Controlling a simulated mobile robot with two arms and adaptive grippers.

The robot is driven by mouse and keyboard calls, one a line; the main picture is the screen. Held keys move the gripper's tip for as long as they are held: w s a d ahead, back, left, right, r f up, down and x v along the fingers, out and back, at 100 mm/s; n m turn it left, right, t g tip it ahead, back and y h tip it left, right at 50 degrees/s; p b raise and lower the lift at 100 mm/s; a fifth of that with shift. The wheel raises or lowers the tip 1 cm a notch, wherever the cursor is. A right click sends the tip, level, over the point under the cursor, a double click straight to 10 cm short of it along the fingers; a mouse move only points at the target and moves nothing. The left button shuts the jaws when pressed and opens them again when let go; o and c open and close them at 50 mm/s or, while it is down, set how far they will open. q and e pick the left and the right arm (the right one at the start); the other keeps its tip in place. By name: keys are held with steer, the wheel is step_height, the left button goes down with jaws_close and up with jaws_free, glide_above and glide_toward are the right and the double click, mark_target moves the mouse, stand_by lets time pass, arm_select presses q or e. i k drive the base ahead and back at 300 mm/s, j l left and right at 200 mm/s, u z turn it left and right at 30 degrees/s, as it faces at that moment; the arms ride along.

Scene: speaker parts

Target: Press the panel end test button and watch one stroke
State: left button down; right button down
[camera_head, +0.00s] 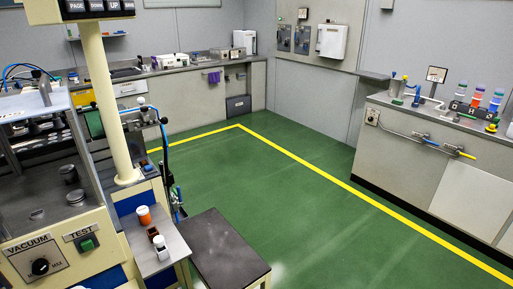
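The green TEST button (87,244) sits in a dark square mount under a plate reading TEST, on the cream front panel (65,260) of the machine at the lower left. I cannot tell from this view whether it is pressed. Left of it is a black VACUUM knob (40,266). Above, the machine's glass-sided chamber (75,160) holds several metal round parts, and none is clearly in motion. Neither of my grippers shows in the head view.
A dark-topped stool (228,248) stands right of the machine. A side shelf (155,240) holds an orange-and-white bottle (144,215) and small containers. A cream column (105,100) carries a key panel (95,8). The green floor (310,210) is open; a counter (440,170) lines the right.

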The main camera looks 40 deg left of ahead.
mark_target(147, 168)
steer(key=i+l, duration=0.1)
steer(key=i, duration=0.4)
steer(key=i+l, duration=0.15)
steer(key=i, duration=0.4)
steer(key=i+l, duration=0.1)
steer(key=i, duration=0.4)
steer(key=i+u, duration=0.25)
steer(key=u, duration=0.2)
steer(key=i+u, duration=0.25)
steer(key=u, duration=0.25)
steer(key=i+u, duration=0.2)
steer(key=u, duration=0.25)
steer(key=i+l+u, duration=0.2)
steer(key=u, duration=0.3)
steer(key=i+l+u, duration=0.1)
steer(key=i+u, duration=0.15)
steer(key=u, duration=0.15)
steer(key=i+l+u, duration=0.15)
steer(key=u, duration=0.25)
steer(key=i+l+u, duration=0.25)
steer(key=u, duration=0.15)
steer(key=i+l+u, duration=0.15)
steer(key=l+u, duration=0.25)
steer(key=j, duration=0.1)
